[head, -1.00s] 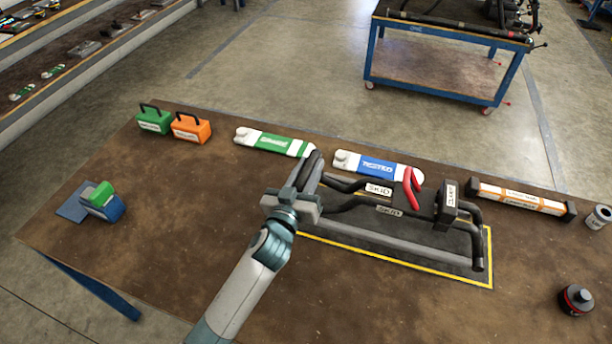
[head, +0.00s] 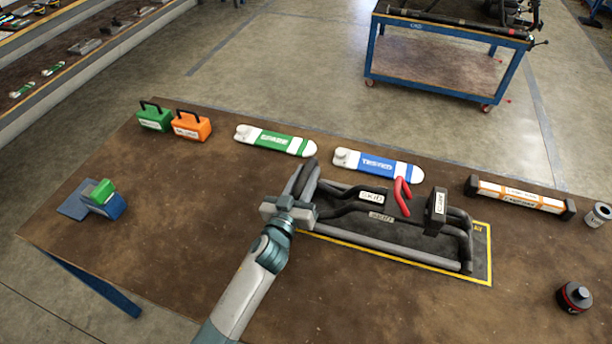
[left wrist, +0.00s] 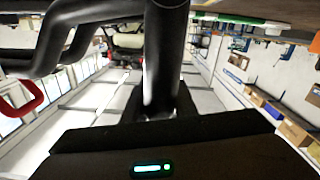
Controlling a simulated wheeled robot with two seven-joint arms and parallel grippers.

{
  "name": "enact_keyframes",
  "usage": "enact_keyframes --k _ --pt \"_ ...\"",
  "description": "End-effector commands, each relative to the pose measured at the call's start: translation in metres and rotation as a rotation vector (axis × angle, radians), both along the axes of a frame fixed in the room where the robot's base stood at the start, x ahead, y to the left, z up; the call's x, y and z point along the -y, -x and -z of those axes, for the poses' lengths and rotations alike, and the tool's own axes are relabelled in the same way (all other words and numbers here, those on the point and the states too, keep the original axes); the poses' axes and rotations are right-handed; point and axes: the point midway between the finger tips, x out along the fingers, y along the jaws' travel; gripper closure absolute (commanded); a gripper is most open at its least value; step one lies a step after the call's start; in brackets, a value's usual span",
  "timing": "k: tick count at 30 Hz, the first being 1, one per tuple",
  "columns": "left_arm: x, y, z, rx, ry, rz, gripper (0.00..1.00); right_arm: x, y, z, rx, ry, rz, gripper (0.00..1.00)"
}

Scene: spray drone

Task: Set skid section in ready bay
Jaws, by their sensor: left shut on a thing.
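The skid section (head: 400,240) is a dark tubular frame with "SKID" labels, a red hooked handle (head: 402,196) and an upright labelled clamp block (head: 436,211). It lies over the ready bay (head: 482,262), a dark mat with a yellow outline on the table. My left gripper (head: 296,196) is shut on the skid section's left end. The left wrist view shows a dark tube (left wrist: 162,60) rising from between the jaws. Whether the skid section rests fully on the mat is hard to tell. My right gripper is not in view.
Behind the bay lie a green-banded "SPARE" piece (head: 275,140) and a blue-banded "TESTED" piece (head: 378,164). Green (head: 154,118) and orange (head: 191,127) boxes stand at the back left. An orange-white bar (head: 520,196) and a black-red canister (head: 575,298) are at right. The front table is clear.

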Motion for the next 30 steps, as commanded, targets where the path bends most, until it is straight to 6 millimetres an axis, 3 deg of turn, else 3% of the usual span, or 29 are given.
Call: enact_keyframes --k 5,6,8,20,30 --pt "0.001 0.0 -0.001 0.002 0.001 0.002 1.0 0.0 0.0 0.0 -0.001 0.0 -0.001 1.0" --pt "0.0 0.001 0.002 -0.001 -0.006 0.001 0.7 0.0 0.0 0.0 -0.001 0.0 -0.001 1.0" --pt "0.0 0.001 0.002 0.0 -0.005 0.0 0.56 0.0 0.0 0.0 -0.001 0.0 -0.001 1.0" --pt "-0.001 0.003 0.002 -0.001 -0.003 0.0 0.56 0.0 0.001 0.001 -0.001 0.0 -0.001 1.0" --pt "-0.013 0.038 0.004 -0.002 -0.004 0.001 0.56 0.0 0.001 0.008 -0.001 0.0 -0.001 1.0"
